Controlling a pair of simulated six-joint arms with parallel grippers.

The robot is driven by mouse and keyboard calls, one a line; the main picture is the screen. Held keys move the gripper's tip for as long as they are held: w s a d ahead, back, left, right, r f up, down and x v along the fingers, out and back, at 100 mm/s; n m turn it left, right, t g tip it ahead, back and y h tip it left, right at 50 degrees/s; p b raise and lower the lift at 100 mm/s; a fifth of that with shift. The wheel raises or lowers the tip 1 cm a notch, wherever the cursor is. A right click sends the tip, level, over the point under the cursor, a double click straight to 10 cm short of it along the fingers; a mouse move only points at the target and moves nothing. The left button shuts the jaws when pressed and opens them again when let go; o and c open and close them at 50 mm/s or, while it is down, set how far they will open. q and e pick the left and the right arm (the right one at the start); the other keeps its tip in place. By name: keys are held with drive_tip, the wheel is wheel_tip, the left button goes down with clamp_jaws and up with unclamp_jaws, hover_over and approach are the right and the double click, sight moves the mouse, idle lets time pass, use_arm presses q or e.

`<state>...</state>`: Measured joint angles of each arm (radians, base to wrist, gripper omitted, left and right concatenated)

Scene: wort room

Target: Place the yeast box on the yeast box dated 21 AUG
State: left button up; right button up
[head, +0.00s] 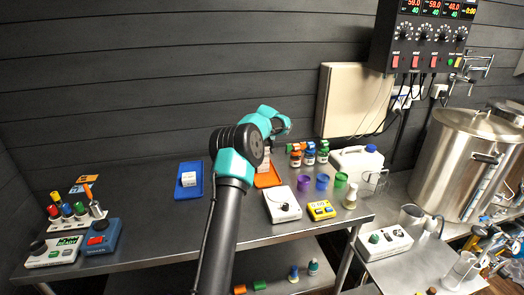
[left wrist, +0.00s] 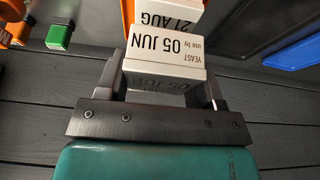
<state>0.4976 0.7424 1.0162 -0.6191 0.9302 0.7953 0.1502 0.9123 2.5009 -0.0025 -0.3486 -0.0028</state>
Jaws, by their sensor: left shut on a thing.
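My left gripper (left wrist: 163,82) is shut on a white yeast box (left wrist: 165,48) labelled "YEAST use by 05 JUN", with one finger on each side of it. A second white box (left wrist: 172,17) labelled "21 AUG" shows just beyond the held box in the left wrist view, partly cut off by the picture's edge. I cannot tell whether the two boxes touch. In the head view my left arm reaches over the orange tray (head: 268,181), and its wrist hides most of the gripper and boxes. My right gripper is not in view.
Several capped bottles (head: 309,157) stand behind at the right. A white scale-like device (head: 282,204), a yellow meter (head: 321,210) and coloured cups (head: 322,182) are close by.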

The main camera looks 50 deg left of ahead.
use_arm(q)
drive_tip(key=shift+f, duration=1.05)
drive_tip(key=shift+f, duration=0.15)
drive_tip(key=o, duration=0.9)
drive_tip(key=shift+o, duration=0.2)
drive_tip(key=v, duration=1.2)
drive_tip(key=shift+r, duration=0.2)
